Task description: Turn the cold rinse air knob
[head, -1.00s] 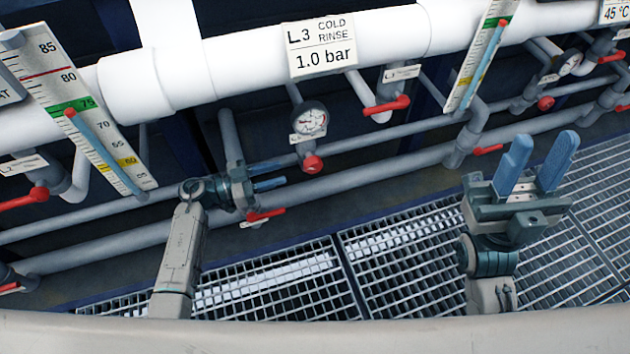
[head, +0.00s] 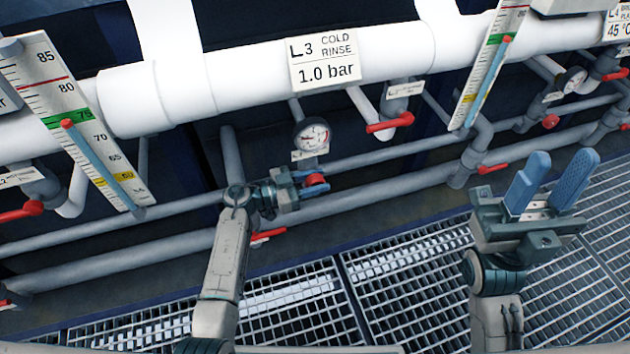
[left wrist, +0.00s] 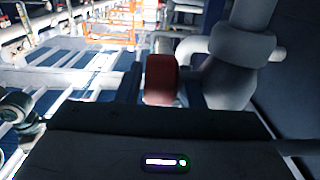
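The red cold rinse air knob (head: 316,180) sits below a round gauge (head: 312,135) under the "L3 COLD RINSE 1.0 bar" sign (head: 325,62). My left gripper (head: 314,181) reaches it from the left, with one blue finger above the knob and one below. The fingers are apart; I cannot tell whether they touch it. My right gripper (head: 563,165) is open and empty, above the grating at the right.
A red lever (head: 268,235) lies just below my left gripper. Another red lever (head: 391,122) is up to the right. Grey pipes (head: 400,152) run behind the knob. A tilted scale (head: 75,120) stands at the left. The floor grating (head: 420,265) is clear.

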